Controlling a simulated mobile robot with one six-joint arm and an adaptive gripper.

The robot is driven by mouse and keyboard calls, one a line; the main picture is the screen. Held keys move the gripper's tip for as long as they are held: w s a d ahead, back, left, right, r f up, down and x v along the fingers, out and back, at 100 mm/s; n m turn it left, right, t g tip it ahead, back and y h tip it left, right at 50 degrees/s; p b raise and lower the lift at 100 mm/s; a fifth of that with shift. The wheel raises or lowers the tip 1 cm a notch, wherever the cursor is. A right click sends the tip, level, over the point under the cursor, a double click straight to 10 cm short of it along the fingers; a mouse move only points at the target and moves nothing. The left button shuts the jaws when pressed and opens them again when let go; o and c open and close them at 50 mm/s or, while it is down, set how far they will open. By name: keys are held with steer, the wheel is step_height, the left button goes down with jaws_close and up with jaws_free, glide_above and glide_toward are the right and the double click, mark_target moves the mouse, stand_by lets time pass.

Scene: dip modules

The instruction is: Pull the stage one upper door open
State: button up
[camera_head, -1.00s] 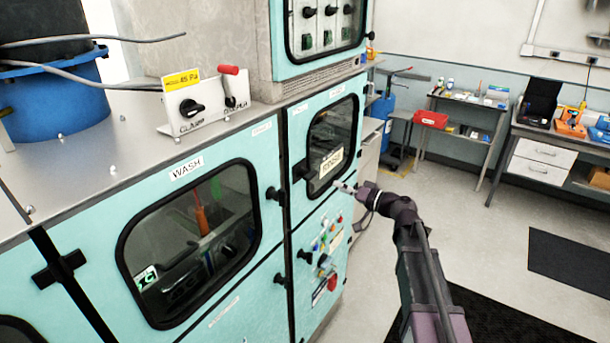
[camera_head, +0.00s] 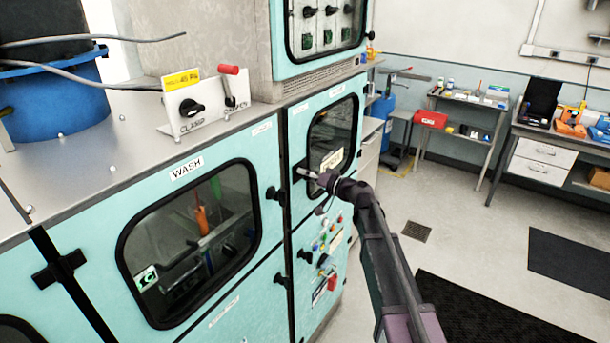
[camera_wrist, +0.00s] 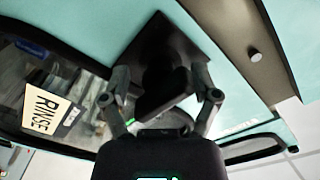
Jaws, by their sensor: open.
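No label reading "stage one" can be made out. The teal upper door with the RINSE sign (camera_head: 331,108) has a dark window and looks shut. My gripper (camera_head: 303,173) is at the left edge of this door, at its black handle. In the wrist view, my gripper (camera_wrist: 168,90) has its fingers apart, one on each side of the black handle (camera_wrist: 165,50); I cannot tell whether they touch it. The RINSE sign (camera_wrist: 42,108) shows at the left there. The WASH door (camera_head: 265,172), left of it, also looks shut, with a black latch (camera_head: 275,193) at its right edge.
A control panel with buttons and a red switch (camera_head: 332,283) is below the RINSE door. A box with a red-tipped lever (camera_head: 229,72) stands on the metal top. Open floor (camera_head: 470,240) lies to the right, with dark mats (camera_head: 570,262) and benches (camera_head: 465,105) behind.

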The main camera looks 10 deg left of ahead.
steer(key=shift+a, duration=0.2)
steer(key=shift+c, duration=0.2)
jaws_close()
